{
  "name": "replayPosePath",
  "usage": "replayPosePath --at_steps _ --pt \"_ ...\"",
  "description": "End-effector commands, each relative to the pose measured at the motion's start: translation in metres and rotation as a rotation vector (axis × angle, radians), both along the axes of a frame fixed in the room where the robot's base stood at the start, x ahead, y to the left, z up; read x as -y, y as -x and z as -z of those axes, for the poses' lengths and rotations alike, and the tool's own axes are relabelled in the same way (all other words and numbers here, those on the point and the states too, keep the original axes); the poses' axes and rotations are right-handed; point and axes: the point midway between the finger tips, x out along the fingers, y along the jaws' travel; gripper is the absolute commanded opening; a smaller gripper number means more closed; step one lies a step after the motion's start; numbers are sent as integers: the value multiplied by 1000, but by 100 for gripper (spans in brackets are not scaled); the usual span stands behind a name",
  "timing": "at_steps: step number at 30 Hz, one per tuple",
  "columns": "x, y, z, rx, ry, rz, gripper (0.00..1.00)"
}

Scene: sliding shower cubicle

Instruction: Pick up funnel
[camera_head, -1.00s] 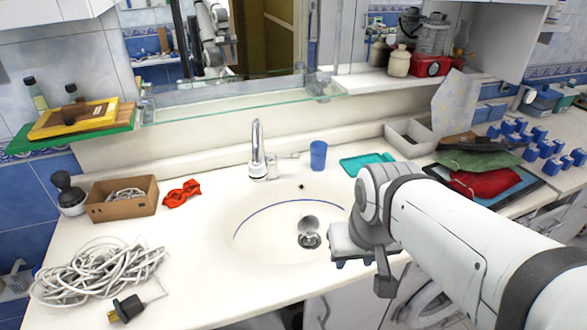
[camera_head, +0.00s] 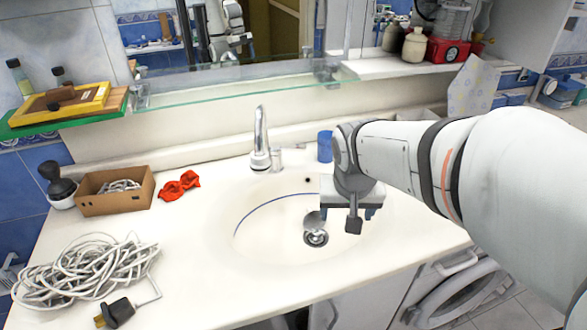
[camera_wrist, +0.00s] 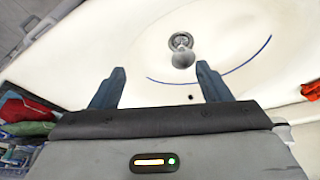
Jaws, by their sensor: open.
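A small grey piece with a rounded head (camera_head: 314,220) stands at the drain in the sink (camera_head: 262,240). It also shows in the wrist view (camera_wrist: 183,52), beside the metal drain ring. It may be the funnel, but it is too small to tell. My gripper (camera_head: 350,212) hangs above the right side of the sink. In the wrist view my gripper (camera_wrist: 160,68) has its two dark fingers spread apart with nothing between them. The grey piece lies beyond the fingertips, a little right of centre, and apart from them.
The faucet (camera_head: 261,140) rises behind the sink, with a blue cup (camera_head: 325,146) to its right. A glass shelf (camera_head: 240,91) hangs above. A cardboard box (camera_head: 115,192), a red item (camera_head: 179,186) and a coiled white cable (camera_head: 85,274) lie on the left. The front-centre counter is clear.

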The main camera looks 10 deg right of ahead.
Motion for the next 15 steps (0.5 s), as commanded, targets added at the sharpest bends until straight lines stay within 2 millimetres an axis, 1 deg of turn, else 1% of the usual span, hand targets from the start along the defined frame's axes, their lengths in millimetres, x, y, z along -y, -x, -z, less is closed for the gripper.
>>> replayPosePath --at_steps 1,2,3,5,6,9,12,15 --pt "-1 -24 30 0 8 36 75" --pt "-1 -37 40 7 11 60 77" --pt "-2 -55 54 16 14 91 81" --pt "-5 -80 75 33 18 134 81" --pt "-7 -96 89 43 19 161 81" --pt "-13 -131 122 68 16 215 81" --pt "-19 -156 149 88 9 258 81" --pt "-24 -172 166 102 3 285 81"
